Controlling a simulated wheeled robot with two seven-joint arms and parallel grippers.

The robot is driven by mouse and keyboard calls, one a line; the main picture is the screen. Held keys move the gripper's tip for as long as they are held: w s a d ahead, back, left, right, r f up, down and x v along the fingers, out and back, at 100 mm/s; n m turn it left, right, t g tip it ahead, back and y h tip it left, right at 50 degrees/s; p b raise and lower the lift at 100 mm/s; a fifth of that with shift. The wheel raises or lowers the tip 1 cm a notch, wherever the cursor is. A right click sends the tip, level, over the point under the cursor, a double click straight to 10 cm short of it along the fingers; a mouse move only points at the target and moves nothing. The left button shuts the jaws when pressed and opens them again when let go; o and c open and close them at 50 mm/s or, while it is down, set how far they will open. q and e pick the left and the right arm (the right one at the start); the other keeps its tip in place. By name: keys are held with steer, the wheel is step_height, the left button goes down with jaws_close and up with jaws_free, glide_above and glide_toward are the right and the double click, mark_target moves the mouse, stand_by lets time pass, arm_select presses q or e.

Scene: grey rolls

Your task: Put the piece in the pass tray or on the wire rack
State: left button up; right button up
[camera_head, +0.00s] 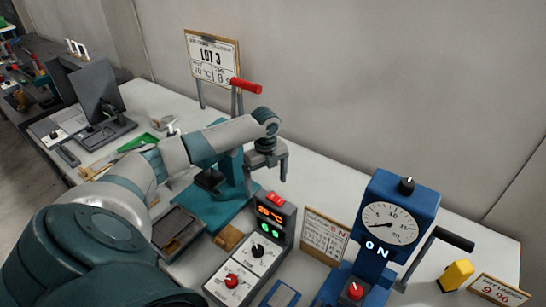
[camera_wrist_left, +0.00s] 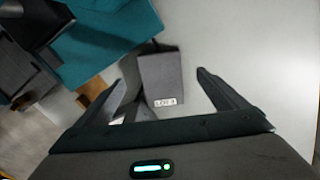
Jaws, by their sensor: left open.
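My left gripper (camera_head: 267,178) is open and points down above the bench, just behind the grey control box (camera_head: 250,262) with the red and green readouts. In the left wrist view the open fingers (camera_wrist_left: 163,82) stand either side of a dark grey box-like body (camera_wrist_left: 163,75) with a small white label. I see nothing held between them. A shallow dark tray (camera_head: 178,232) lies left of the control box; I cannot tell whether it is the pass tray. I cannot make out the piece or the wire rack. My right gripper is not in view.
A teal press (camera_head: 232,170) with a red handle (camera_head: 246,86) stands behind the gripper. A blue gauge unit (camera_head: 385,225) with a black lever stands to the right, beside a small card (camera_head: 325,235). A yellow block (camera_head: 457,274) is at the far right.

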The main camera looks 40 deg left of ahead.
arm_select(q)
steer(key=shift+f, duration=0.9)
steer(key=shift+p, duration=0.35)
steer(key=shift+d+f+p, duration=0.1)
steer(key=shift+f+p, duration=0.75)
steer(key=shift+f, duration=0.05)
step_height(320, 180, down, 2)
steer(key=shift+f+p, duration=0.1)
steer(key=shift+p, duration=0.4)
steer(key=shift+f, duration=0.65)
steer(key=shift+c, duration=0.7)
steer(key=c, duration=1.3)
